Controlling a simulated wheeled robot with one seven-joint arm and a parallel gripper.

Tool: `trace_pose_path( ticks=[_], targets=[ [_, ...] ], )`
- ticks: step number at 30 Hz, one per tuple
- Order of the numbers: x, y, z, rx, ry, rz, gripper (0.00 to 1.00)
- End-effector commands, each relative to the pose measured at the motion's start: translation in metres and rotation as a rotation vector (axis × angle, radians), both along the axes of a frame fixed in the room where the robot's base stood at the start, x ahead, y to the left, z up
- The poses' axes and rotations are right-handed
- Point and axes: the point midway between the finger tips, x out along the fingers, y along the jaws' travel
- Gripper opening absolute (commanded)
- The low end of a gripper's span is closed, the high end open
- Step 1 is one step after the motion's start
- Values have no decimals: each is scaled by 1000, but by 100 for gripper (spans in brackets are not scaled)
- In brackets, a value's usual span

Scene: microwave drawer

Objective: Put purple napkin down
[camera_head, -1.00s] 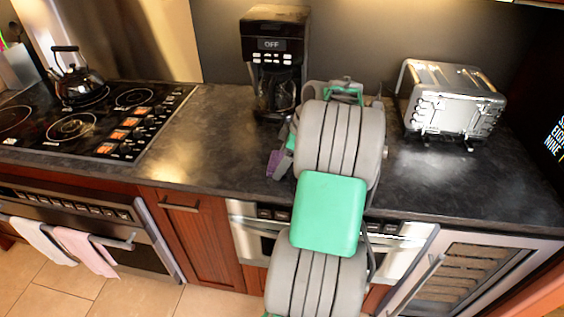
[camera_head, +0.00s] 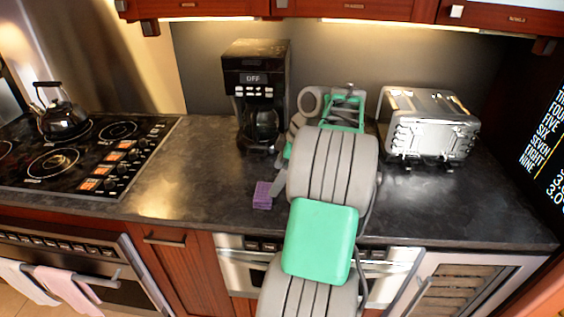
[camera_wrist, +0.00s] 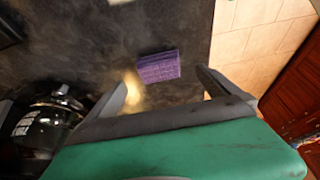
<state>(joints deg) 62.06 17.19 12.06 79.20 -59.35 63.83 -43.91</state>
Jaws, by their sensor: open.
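The purple napkin (camera_head: 263,195) is a small folded block lying on the dark countertop near its front edge, just left of my arm. In the wrist view the purple napkin (camera_wrist: 158,66) lies flat on the counter beyond my fingertips. My gripper (camera_wrist: 162,82) is open, with its two fingers apart on either side and nothing held between them. In the head view my gripper is mostly hidden behind my arm; a grey finger shows just right of the napkin.
A coffee maker (camera_head: 256,95) stands behind the napkin, and a toaster (camera_head: 430,122) is to the right. A stove (camera_head: 85,150) with a kettle (camera_head: 58,112) is at left. The counter (camera_head: 190,165) between stove and napkin is clear. Towels (camera_head: 68,285) hang on the oven handle.

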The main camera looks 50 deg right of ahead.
Motion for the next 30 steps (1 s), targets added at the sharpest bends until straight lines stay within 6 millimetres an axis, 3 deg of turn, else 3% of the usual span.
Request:
trace_pose_path(
  ticks=[1,4,9,12,14,17,19,21,24,27,30],
  targets=[
    [-3,-3,15,-1,-1,-1,100],
    [-8,-7,31,-3,-2,1,100],
    [-10,-8,38,-2,-3,2,100],
    [1,9,43,-1,3,-14,100],
    [17,37,49,4,14,-43,100],
    [43,116,60,13,44,-132,100],
    [46,181,61,13,68,-220,100],
    [34,242,56,9,86,-314,100],
    [-5,304,38,-8,95,-446,100],
    [-43,331,17,-26,86,-550,100],
    [-65,339,3,-36,76,-612,100]
  ],
)
